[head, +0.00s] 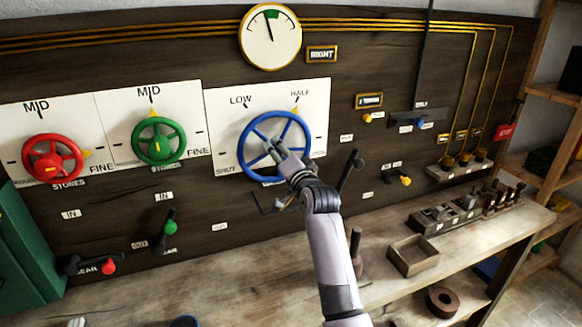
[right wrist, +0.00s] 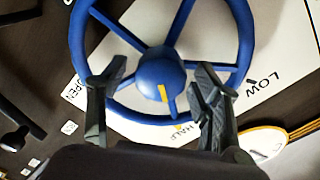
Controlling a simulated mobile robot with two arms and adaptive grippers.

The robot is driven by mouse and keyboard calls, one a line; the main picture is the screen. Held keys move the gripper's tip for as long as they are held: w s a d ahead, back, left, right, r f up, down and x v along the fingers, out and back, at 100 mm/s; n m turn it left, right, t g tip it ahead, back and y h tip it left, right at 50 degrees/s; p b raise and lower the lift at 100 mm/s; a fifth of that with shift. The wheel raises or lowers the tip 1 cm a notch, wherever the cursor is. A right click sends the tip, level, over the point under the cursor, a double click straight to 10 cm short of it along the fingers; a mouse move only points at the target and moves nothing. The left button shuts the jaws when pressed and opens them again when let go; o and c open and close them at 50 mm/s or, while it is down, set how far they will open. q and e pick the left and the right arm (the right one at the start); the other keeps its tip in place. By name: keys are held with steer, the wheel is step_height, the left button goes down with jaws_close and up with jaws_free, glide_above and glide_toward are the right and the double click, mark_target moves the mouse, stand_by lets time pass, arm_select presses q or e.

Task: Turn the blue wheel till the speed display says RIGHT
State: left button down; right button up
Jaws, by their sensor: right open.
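The blue wheel (head: 247,137) is on a white dial plate in the middle of the dark panel. Its yellow pointer (head: 296,110) is at the HALF mark. The speed display (head: 321,54) beside the gauge (head: 270,37) reads RIGHT. The gauge needle stands near the top, at the green band. My right gripper (head: 280,152) is at the wheel's lower middle. In the right wrist view, its open fingers (right wrist: 158,82) are on either side of the blue hub (right wrist: 160,70) and nothing is gripped. I cannot tell whether they touch the wheel. My left gripper is not in view.
A red wheel (head: 50,157) and a green wheel (head: 158,141) are to the left. A green-handled lever (head: 169,227) and a red-handled lever (head: 107,266) are below them. An open wooden box (head: 412,257) stands on the bench (head: 240,278), which has free room at the left.

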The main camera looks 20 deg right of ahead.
steer(key=s, duration=1)
steer(key=shift+s+d, duration=0.15)
steer(key=shift+s, duration=0.05)
steer(key=shift+r, duration=0.1)
